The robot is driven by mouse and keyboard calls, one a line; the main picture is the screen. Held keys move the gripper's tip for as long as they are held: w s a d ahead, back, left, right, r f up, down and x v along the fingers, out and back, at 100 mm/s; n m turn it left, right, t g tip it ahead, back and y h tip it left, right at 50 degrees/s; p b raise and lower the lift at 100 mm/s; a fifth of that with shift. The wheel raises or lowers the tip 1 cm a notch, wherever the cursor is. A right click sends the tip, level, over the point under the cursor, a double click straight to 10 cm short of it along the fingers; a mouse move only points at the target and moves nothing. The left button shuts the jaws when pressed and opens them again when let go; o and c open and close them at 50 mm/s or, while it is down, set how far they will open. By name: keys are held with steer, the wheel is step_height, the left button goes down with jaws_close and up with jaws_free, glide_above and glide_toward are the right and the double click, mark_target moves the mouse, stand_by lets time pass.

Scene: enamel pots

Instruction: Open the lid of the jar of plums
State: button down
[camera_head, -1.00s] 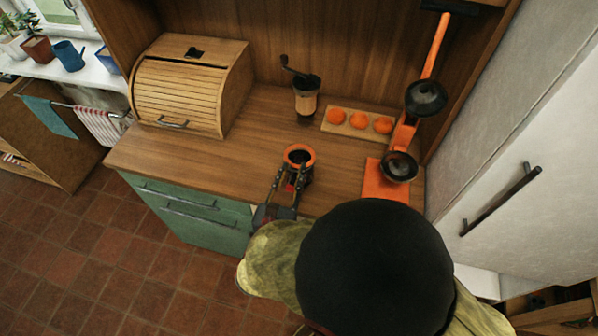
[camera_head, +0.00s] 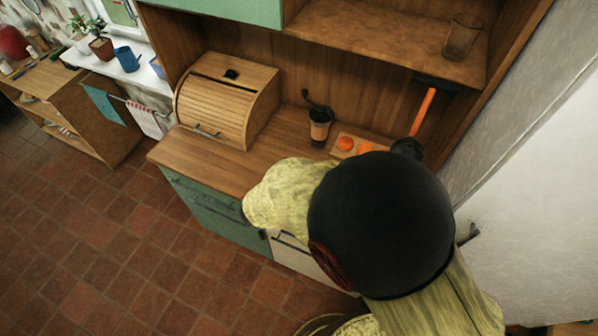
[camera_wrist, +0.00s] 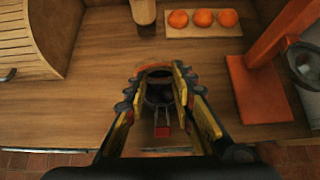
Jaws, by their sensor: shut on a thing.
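The jar of plums (camera_wrist: 159,93) shows in the wrist view between my fingers, on the wooden counter, seen from above. It has a dark middle and an orange-brown rim at its far side. My gripper (camera_wrist: 156,78) is shut on the jar, with one yellow-and-black finger at each side. I cannot tell whether the fingers bear on the lid or the body, or how the lid stands. In the head view my arm hides both jar and gripper.
A roll-front bread box (camera_head: 228,100) stands at the left of the counter (camera_wrist: 75,100). A grinder (camera_head: 319,124) and a board with orange fruits (camera_wrist: 203,18) are behind the jar. An orange stand (camera_wrist: 255,90) is at the right. Bare counter lies left of the jar.

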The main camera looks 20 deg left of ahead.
steer(key=shift+w+d+r+g+p, duration=0.15)
steer(key=shift+w+r+g+p, duration=1.15)
steer(key=shift+p, duration=2.75)
steer(key=g+p, duration=0.1)
steer(key=p, duration=0.1)
steer(key=w+g+p, duration=0.1)
steer(key=p, duration=0.1)
steer(key=shift+w+r+p, duration=0.25)
steer(key=shift+r+p, duration=0.05)
steer(key=shift+p, duration=0.1)
steer(key=w+p, duration=0.1)
steer(key=p, duration=0.2)
steer(key=shift+w+r, duration=0.25)
steer(key=shift+w, duration=0.15)
steer(key=shift+w+d+f, duration=0.1)
steer(key=shift+w, duration=0.5)
steer(key=shift+s, duration=0.15)
steer(key=c, duration=1.5)
jaws_free()
